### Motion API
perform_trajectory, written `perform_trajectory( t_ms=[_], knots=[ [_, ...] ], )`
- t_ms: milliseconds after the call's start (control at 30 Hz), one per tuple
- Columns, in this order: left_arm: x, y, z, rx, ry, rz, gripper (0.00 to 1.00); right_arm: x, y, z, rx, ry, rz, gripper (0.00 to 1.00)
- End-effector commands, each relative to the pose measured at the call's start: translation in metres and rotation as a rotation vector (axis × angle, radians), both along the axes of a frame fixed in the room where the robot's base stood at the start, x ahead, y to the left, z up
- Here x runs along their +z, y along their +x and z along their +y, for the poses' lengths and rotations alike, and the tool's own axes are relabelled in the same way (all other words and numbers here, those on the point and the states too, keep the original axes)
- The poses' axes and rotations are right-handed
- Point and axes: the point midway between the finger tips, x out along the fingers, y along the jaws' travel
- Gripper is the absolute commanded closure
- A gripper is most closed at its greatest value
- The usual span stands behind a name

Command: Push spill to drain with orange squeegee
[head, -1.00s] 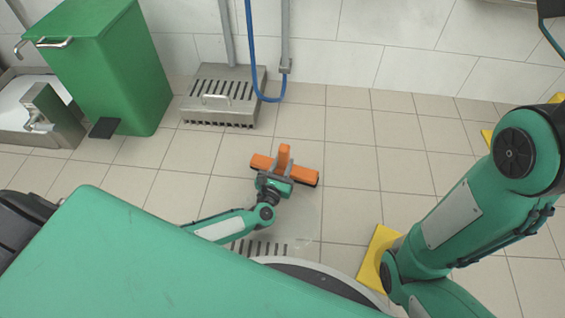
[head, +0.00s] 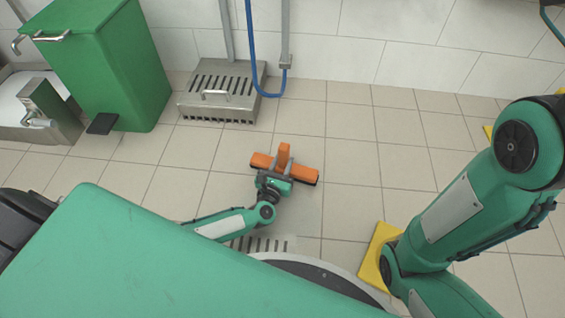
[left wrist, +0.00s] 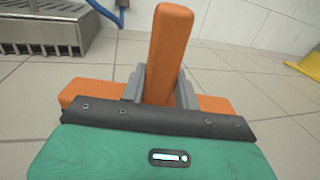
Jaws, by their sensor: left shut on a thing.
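The orange squeegee (head: 303,174) is on or just above the tiled floor, its wide head running left to right and its short orange handle (head: 284,152) standing up. My left gripper (head: 275,182) is shut on the squeegee's handle. In the left wrist view, the handle (left wrist: 168,50) rises between the grey fingers, and the orange head shows at both sides. A slotted drain grate (head: 262,244) lies in the floor close to my base, partly hidden by my body. I cannot make out the spill's outline clearly. My right arm shows at the right, but its gripper is not visible.
A steel slotted box (head: 222,92) with a handle stands by the wall, beside a blue hose (head: 252,60). A green bin (head: 105,65) with a pedal is at the left. A yellow object (head: 374,255) lies by my right arm. The tiles around the squeegee are clear.

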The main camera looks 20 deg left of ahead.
Motion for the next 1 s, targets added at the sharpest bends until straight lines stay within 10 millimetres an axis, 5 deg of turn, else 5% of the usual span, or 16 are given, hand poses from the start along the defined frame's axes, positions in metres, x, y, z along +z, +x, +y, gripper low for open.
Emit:
perform_trajectory(
  t_ms=[733,1000],
  knots=[
    [-0.013,0.000,0.000,0.000,0.000,-0.002,1.00,-0.015,0.000,-0.001,0.000,0.002,0.002,1.00],
    [-0.014,-0.014,-0.004,0.000,-0.001,0.002,1.00,-0.013,0.000,-0.001,0.001,0.002,0.002,1.00]
  ],
)
